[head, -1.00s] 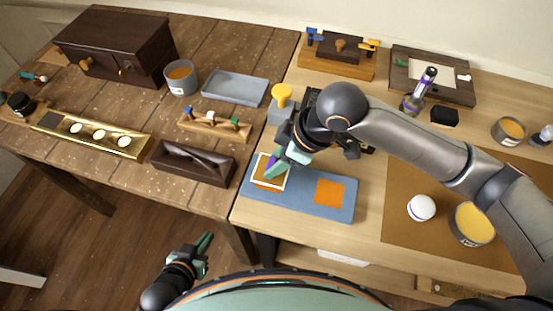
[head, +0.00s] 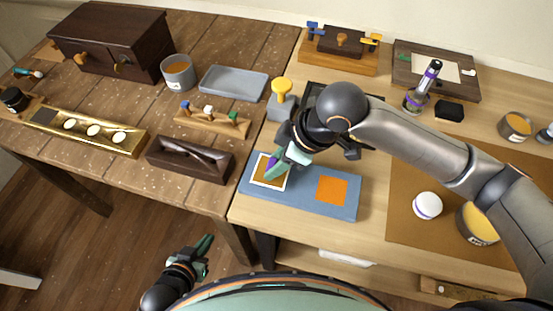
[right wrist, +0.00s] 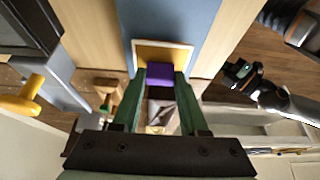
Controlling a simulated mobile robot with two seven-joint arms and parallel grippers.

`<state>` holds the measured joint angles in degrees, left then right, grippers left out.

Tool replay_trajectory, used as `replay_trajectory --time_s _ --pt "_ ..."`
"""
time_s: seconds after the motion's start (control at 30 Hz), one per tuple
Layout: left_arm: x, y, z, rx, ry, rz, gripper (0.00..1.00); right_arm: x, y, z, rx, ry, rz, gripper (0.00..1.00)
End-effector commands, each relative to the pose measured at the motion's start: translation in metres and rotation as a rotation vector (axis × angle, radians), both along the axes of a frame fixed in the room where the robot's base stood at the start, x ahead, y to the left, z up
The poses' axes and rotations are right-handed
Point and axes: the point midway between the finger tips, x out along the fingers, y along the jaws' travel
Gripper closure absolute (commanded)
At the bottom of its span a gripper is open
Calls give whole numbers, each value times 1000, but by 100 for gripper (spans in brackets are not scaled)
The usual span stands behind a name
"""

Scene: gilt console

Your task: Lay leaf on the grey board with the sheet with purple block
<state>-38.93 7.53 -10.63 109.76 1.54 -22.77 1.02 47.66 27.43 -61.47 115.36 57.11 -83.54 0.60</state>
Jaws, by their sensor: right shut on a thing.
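The blue-grey board (head: 300,203) lies on the light table near its front left corner. An orange square (head: 332,190) shows bare on its right part. The white-edged, gold-brown sheet (head: 262,175) is over the board's left part; I cannot tell whether it touches. My right gripper (head: 274,168) is shut on the purple block (right wrist: 160,72), at the sheet. The sheet also shows beyond the block in the right wrist view (right wrist: 175,51). Fingers hide part of sheet and block. My left gripper (head: 207,252) is low in front of the tables, open and empty.
A yellow-knobbed grey tool (head: 281,99) stands behind the board. A dark wooden box (head: 190,160) and a small peg rack (head: 212,121) are to the left. A white round thing (head: 427,205) sits on a brown mat (head: 400,226) to the right.

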Motion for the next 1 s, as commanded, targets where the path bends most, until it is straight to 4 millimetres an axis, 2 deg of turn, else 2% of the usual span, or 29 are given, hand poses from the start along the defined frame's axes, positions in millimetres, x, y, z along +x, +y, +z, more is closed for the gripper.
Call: replay_trajectory --time_s 1.0 --pt "1 0 -3 -1 -4 0 100 0 0 -13 0 0 0 100"
